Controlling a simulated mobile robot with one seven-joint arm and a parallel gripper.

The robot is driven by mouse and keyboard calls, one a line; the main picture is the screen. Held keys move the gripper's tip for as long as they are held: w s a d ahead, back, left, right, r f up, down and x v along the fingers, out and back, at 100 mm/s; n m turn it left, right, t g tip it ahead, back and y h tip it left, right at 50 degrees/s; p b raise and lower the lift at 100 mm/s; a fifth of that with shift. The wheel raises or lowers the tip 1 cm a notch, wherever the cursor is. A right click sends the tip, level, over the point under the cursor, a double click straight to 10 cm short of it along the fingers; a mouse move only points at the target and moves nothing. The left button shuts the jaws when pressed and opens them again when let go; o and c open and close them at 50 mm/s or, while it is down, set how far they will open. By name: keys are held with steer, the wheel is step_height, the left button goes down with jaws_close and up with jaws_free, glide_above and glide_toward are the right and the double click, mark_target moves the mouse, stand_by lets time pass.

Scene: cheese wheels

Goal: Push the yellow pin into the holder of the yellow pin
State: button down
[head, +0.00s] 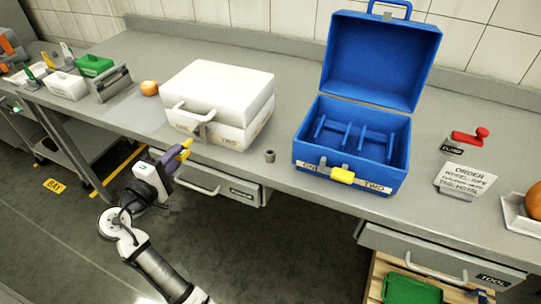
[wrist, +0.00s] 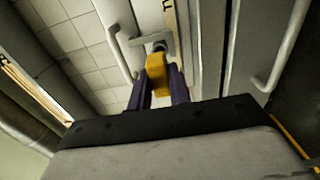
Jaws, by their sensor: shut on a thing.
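My gripper (head: 183,152), with purple fingers, is shut on a yellow pin (head: 187,145) in front of the white case (head: 220,92). In the wrist view the yellow pin (wrist: 157,75) sits between the two purple fingers, its far end close to a grey hasp (wrist: 150,44) on the case front. The hasp also shows in the head view (head: 207,128), to the right of and above the pin. I cannot tell whether the pin touches it, nor for sure which part is the holder. A small grey cylinder (head: 270,156) stands on the counter by the case.
An open blue case (head: 350,180) with a yellow latch (head: 342,176) stands to the right on the counter. A drawer handle (head: 199,188) juts out below the counter edge, near my arm. A red-handled tool (head: 470,136) and an order card (head: 465,180) are farther right.

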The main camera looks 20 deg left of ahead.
steer(key=shift+s, duration=0.2)
stand_by(0.3)
steer(key=s, duration=0.3)
steer(key=shift+a+p, duration=0.1)
steer(key=shift+p, duration=0.25)
stand_by(0.4)
